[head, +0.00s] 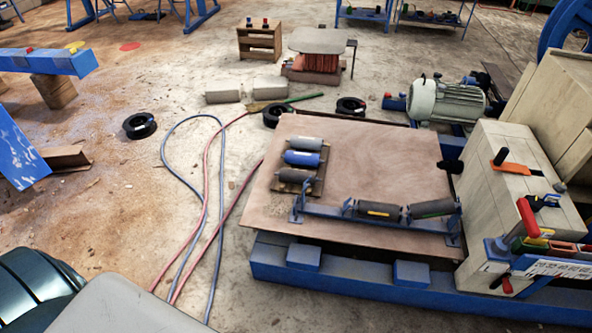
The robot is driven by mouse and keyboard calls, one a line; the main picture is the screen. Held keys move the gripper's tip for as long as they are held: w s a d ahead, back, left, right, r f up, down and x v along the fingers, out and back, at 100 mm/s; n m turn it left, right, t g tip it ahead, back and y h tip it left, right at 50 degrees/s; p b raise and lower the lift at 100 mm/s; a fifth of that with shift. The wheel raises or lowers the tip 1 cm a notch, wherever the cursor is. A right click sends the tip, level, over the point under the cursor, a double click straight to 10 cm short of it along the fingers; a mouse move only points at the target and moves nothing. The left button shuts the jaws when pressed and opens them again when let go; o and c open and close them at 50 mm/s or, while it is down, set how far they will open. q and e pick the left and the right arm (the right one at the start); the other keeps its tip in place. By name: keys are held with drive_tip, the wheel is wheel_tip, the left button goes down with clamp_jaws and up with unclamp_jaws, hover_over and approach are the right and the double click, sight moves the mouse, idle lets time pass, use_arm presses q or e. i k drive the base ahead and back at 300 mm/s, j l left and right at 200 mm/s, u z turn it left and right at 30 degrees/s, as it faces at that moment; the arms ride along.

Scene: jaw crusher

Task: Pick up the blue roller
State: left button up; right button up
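The blue roller (302,158) lies on its side on a small wooden rack (286,188), which rests on a brown board (390,160). A dark grey roller (306,143) lies just behind it and another dark roller (295,176) lies just in front, both close and roughly parallel to it. The top and the ends of the blue roller are visible; its underside is hidden. Neither of my grippers shows in the head view, so nothing is seen touching the roller.
A blue bracket frame (335,214) holding dark rollers stands at the board's front. Beige machine blocks (515,200) with clamps and a motor (445,103) stand at the right. Red and blue hoses (207,200) run across the floor at the left.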

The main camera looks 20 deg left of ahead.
sight(295, 158)
drive_tip(key=k+z, duration=0.2)
drive_tip(key=z, duration=1.15)
drive_tip(key=j, duration=0.4)
drive_tip(key=k+j+z, duration=0.15)
drive_tip(key=j, duration=0.3)
drive_tip(key=k+j, duration=0.1)
drive_tip(key=j, duration=0.3)
drive_tip(key=j+z, duration=0.1)
drive_tip(key=j, duration=0.3)
drive_tip(key=k+j, duration=0.15)
drive_tip(key=j, duration=0.3)
drive_tip(key=k+j+z, duration=0.15)
drive_tip(key=j, duration=0.25)
drive_tip(key=k+j, duration=0.1)
drive_tip(key=j, duration=0.3)
